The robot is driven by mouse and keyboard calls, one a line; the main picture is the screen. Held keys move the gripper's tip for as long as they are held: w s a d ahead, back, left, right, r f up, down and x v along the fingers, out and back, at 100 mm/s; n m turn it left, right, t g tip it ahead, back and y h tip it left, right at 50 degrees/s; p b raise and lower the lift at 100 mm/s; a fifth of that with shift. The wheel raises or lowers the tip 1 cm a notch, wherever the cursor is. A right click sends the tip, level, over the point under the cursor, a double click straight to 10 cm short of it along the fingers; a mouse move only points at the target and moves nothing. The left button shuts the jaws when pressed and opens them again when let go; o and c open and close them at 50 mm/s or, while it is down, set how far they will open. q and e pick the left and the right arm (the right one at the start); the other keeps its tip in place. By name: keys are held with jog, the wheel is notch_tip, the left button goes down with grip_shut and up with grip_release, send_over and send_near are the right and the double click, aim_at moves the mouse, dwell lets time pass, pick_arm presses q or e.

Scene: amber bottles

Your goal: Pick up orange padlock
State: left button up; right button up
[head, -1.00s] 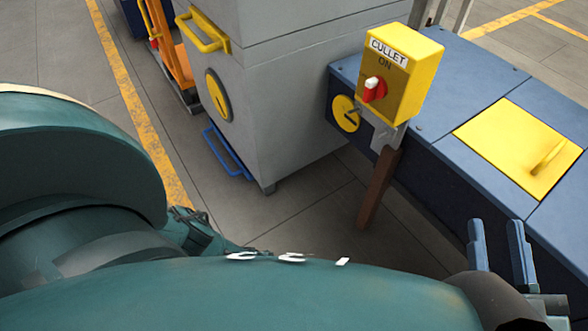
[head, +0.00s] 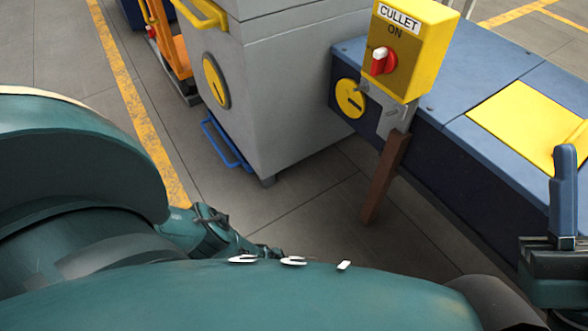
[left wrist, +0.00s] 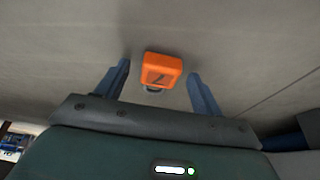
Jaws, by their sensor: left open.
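In the left wrist view an orange padlock (left wrist: 163,68), with a dark mark on its face, shows against a plain grey surface. Its grey shackle points towards my gripper. My left gripper (left wrist: 159,70) is open, one blue finger on each side of the padlock in the picture, with gaps to both. I cannot tell how far beyond the fingertips it is. In the head view my own teal arm hides the left fingers, and the padlock does not show. My right gripper (head: 575,150) is at the right edge, one blue finger upright and the other side cut off.
A yellow CULLET switch box (head: 412,55) with a red knob stands on a brown post (head: 384,180) beside a blue bench (head: 465,85). A grey cabinet (head: 285,95) with yellow and blue handles stands at the back. The floor (head: 300,220) before it is clear.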

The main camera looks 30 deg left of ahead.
pick_arm(q)
jog(key=c, duration=1.2)
jog(key=shift+r, duration=0.1)
